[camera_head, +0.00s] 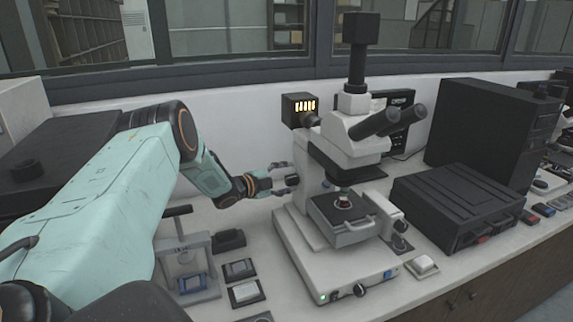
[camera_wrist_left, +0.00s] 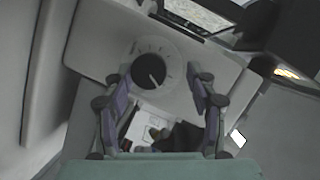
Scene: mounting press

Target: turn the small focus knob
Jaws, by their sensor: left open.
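The white microscope (camera_head: 345,150) stands on the bench with its black stage (camera_head: 340,215) facing front. My left gripper (camera_head: 289,172) is beside the left side of the microscope's stand, fingers pointing toward it. In the left wrist view a small dark round knob (camera_wrist_left: 150,70) with a pale pointer line sits on a light dial with tick marks. The two fingers of my left gripper (camera_wrist_left: 158,82) are open, one on each side of the dial, and seem apart from the knob. This knob is hidden in the head view. My right gripper is not in view.
A lamp box (camera_head: 299,109) is behind the microscope, above my gripper. A black case (camera_head: 455,205) and tall black unit (camera_head: 492,125) stand to the right. A small press-like stand (camera_head: 183,265) and several small blocks lie at front left.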

